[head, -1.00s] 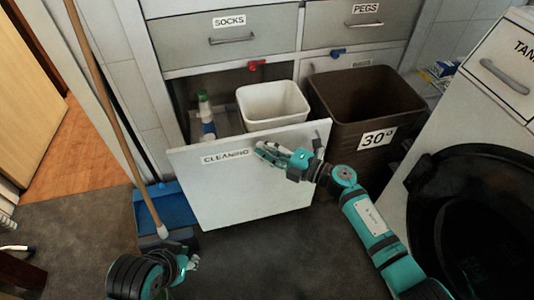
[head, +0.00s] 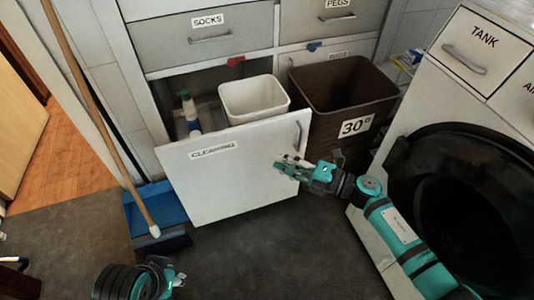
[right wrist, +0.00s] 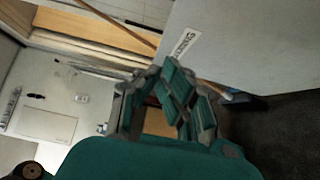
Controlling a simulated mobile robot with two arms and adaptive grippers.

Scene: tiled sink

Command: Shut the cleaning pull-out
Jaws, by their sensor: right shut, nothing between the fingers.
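The cleaning pull-out is open; its white front panel (head: 235,185) stands out from the cabinet, with a CLEANING label at its upper left and a handle (head: 299,136) near its right edge. Behind the front are a white bin (head: 254,98) and a spray bottle (head: 189,112). My right gripper (head: 282,164) is shut and empty in front of the panel's right part, below the handle; contact cannot be told. In the right wrist view, its fingers (right wrist: 178,98) show beside the pale panel (right wrist: 235,40). My left gripper (head: 175,278) is low at the left, away from the panel, its fingers unclear.
A brown 30° laundry bin (head: 340,95) stands just right of the pull-out. A washing machine with a dark round door (head: 470,215) is at the right. A broom (head: 92,105) and blue dustpan (head: 158,208) are at the left. Dark floor (head: 270,255) is clear in front.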

